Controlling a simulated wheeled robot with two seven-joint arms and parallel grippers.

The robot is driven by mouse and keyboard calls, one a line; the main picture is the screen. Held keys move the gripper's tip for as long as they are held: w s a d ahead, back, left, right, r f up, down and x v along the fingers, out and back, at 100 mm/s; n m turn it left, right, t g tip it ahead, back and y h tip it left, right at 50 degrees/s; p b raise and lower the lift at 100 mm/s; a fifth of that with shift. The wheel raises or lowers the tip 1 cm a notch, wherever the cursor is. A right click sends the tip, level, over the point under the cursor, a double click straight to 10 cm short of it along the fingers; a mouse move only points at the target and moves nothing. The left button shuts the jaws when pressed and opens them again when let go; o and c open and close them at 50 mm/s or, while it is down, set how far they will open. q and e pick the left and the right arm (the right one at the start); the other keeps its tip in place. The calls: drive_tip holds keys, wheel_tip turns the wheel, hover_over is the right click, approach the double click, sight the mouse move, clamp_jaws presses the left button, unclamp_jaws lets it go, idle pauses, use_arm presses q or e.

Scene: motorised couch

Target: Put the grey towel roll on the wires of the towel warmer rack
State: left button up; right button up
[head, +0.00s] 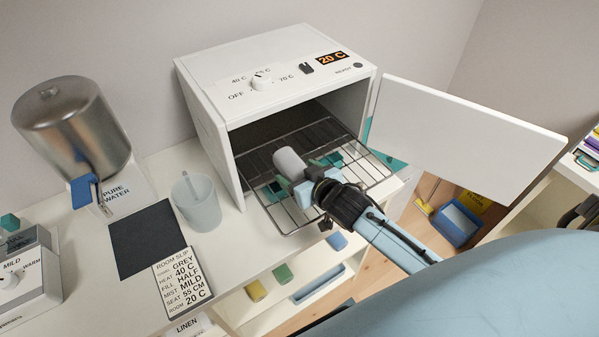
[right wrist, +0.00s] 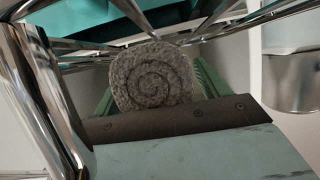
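The grey towel roll (head: 290,163) is at the wire rack (head: 277,216), which sticks out of the towel warmer's mouth. My right gripper (head: 301,174) reaches in from the lower right, with its green fingers on both sides of the roll. In the right wrist view, the roll's spiral end (right wrist: 155,78) sits between the fingers, which look close against it. Chrome wires (right wrist: 210,22) cross close around it; I cannot tell whether the roll rests on them. The white towel warmer (head: 217,140) has its door (head: 465,130) open to the right. My left gripper is not in view.
A clear cup (head: 197,203), a dark mat (head: 148,240), a printed slip (head: 182,281) and a steel water tank (head: 72,125) stand or lie left of the warmer. The open door limits room on the right. Coloured rolls (head: 283,274) lie on a shelf below.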

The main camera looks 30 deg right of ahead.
drive_tip(key=shift+r, duration=0.1)
drive_tip(key=shift+s+r, duration=0.1)
drive_tip(key=shift+s, duration=0.05)
drive_tip(key=a+v, duration=0.1)
drive_tip(key=v, duration=1)
drive_tip(key=shift+s+d, duration=0.35)
drive_tip(key=shift+d, duration=0.15)
drive_tip(key=shift+r, duration=0.1)
drive_tip(key=shift+c, duration=0.2)
